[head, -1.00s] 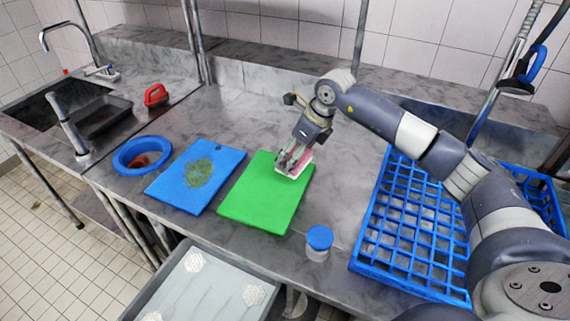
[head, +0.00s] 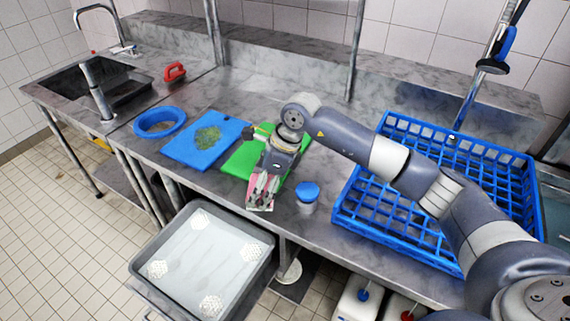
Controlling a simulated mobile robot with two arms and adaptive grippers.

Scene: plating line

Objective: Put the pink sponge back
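The pink sponge (head: 261,204) has a pale lower edge and shows at the fingers of my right gripper (head: 263,190). The fingers look closed around the sponge, which hangs over the front part of the counter (head: 232,191), close to the near end of the green cutting board (head: 240,160). The gripper and wrist hide much of that board. I cannot tell whether the sponge touches the counter. My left gripper is not in view.
A blue-lidded jar (head: 307,190) stands just right of the sponge. A blue crate (head: 350,222) fills the right. A grey tub (head: 140,262) sits below the counter edge.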

